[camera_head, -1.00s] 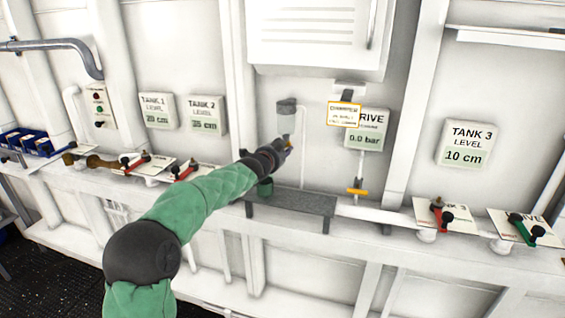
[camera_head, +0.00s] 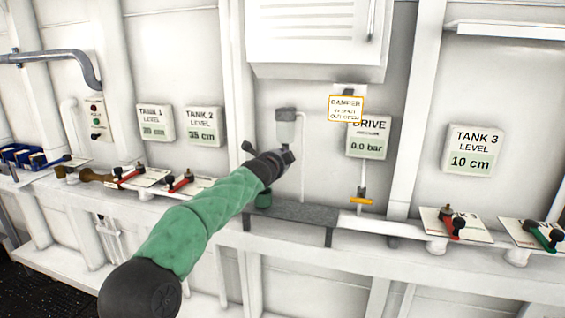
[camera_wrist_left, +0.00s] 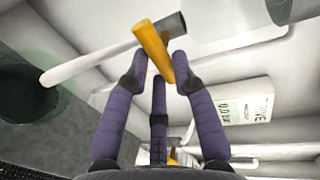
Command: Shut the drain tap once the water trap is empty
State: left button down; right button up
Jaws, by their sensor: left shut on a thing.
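The water trap (camera_head: 286,115) hangs on the wall, a grey cap over a pale bowl; I cannot make out any water in it. My left gripper (camera_head: 287,154) is just below it and hides the drain tap in the head view. In the left wrist view, the drain tap's yellow lever (camera_wrist_left: 152,50) lies between the purple fingertips of my left gripper (camera_wrist_left: 160,68), which is shut on it. A white tube with a grey end (camera_wrist_left: 115,50) passes behind the lever. A green cup (camera_head: 263,199) stands below on a grey shelf; its dark opening shows in the left wrist view (camera_wrist_left: 28,95). My right gripper is not in view.
The grey shelf (camera_head: 303,213) runs under the trap. The drive gauge (camera_head: 368,138) reads 0.0 bar, with an orange tag (camera_head: 346,108) partly over it. A yellow-handled valve (camera_head: 361,201) sits lower right. Red-handled valves (camera_head: 178,184) stand along the left ledge.

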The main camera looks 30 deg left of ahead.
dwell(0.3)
pick_arm(q)
jog(key=c, duration=1)
grip_release()
jog(key=shift+v, duration=6)
